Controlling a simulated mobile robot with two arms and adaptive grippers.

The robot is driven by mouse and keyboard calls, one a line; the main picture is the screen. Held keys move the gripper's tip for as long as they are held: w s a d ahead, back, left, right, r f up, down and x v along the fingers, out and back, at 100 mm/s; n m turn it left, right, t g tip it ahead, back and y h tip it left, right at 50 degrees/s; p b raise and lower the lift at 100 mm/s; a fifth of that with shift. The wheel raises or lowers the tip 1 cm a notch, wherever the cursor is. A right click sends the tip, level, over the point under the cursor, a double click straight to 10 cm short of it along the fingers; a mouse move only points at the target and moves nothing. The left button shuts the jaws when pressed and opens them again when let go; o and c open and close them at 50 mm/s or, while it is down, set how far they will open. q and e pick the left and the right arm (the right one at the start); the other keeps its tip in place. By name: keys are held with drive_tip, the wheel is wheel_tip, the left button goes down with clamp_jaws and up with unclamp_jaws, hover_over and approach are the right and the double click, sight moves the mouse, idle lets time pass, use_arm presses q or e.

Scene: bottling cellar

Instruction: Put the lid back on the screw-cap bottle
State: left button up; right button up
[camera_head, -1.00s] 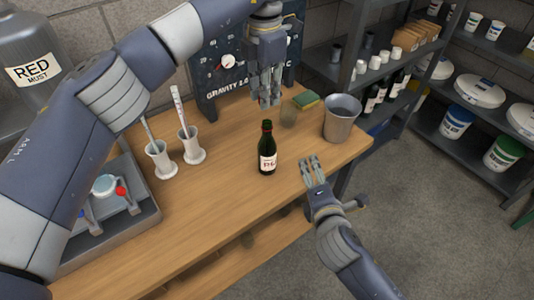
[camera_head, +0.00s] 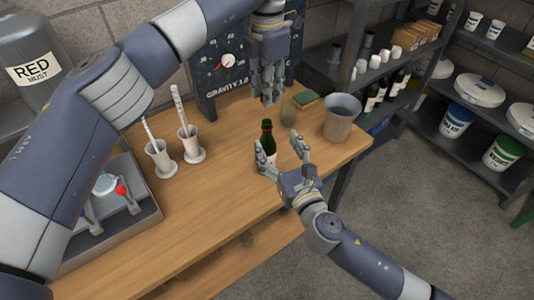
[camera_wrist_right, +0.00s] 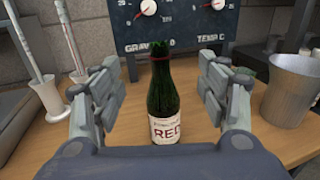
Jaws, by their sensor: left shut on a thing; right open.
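The screw-cap bottle (camera_head: 266,139) is dark green with a white label and stands upright on the wooden bench. In the right wrist view the bottle (camera_wrist_right: 163,100) has an open-looking neck with a red ring and no lid on top. My right gripper (camera_head: 279,146) is open, its fingers on either side of the bottle, with gaps to it in the wrist view. My left gripper (camera_head: 267,99) points down above and behind the bottle. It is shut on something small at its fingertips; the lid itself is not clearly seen.
Two cylinders in white stands (camera_head: 190,146) are to the left. A gauge panel (camera_head: 222,85) stands behind.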

sight(271, 154)
drive_tip(key=f, duration=0.8)
drive_tip(key=shift+w, duration=0.2)
drive_tip(key=x, duration=0.6)
drive_tip(key=shift+w+a+r, duration=0.1)
drive_tip(key=shift+w+a, duration=0.1)
drive_tip(key=shift+w, duration=0.3)
drive_tip(key=c, duration=1.6)
use_arm(q)
drive_tip(key=shift+f, duration=2.5)
drive_tip(key=shift+f, duration=0.85)
drive_tip(key=shift+f, duration=0.6)
use_arm(e)
clamp_jaws()
